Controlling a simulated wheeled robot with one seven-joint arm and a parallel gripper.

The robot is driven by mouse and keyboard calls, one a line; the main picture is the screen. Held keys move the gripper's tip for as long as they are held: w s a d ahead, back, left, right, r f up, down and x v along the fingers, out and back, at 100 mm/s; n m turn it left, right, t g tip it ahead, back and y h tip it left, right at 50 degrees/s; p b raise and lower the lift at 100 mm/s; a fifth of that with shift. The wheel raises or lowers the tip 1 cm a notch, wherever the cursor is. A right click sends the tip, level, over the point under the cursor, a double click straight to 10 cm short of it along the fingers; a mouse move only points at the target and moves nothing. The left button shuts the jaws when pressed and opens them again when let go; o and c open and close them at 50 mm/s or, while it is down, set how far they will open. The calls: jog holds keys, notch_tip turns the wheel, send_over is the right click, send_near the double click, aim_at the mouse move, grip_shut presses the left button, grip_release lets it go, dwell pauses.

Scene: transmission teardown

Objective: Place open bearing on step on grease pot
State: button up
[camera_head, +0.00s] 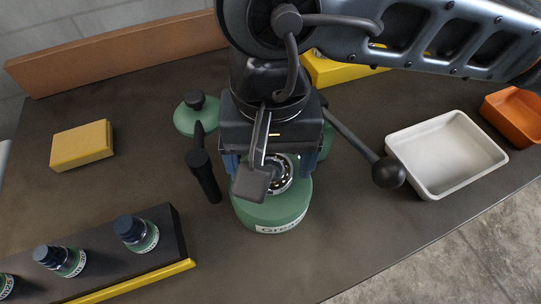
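The open bearing (281,178), a shiny metal ring with balls showing, is at the top of the green grease pot (270,215), partly hidden by my wrist parts. I cannot tell whether it rests on the pot's step or hangs just above it. The pot stands on the dark table, its white label facing front. My gripper (277,166) is directly over the pot, pointing down. Blue finger parts show on its left and right sides. The fingertips are hidden, so I cannot tell whether they touch the bearing.
A green lid with a dark knob (193,115) and a black upright handle (203,175) are left of the pot. A black-knobbed lever (388,173) and white tray (447,155) are right. A bottle rack (165,232), yellow block (82,145) and orange bin (515,113) stand farther off.

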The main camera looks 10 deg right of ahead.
jog(key=shift+o, duration=0.2)
jog(key=shift+r, duration=0.15)
jog(key=shift+r+p, duration=0.15)
jog(key=shift+p, duration=0.3)
notch_tip(320, 180, up, 12)
jog(key=b, duration=0.1)
dwell(1.1)
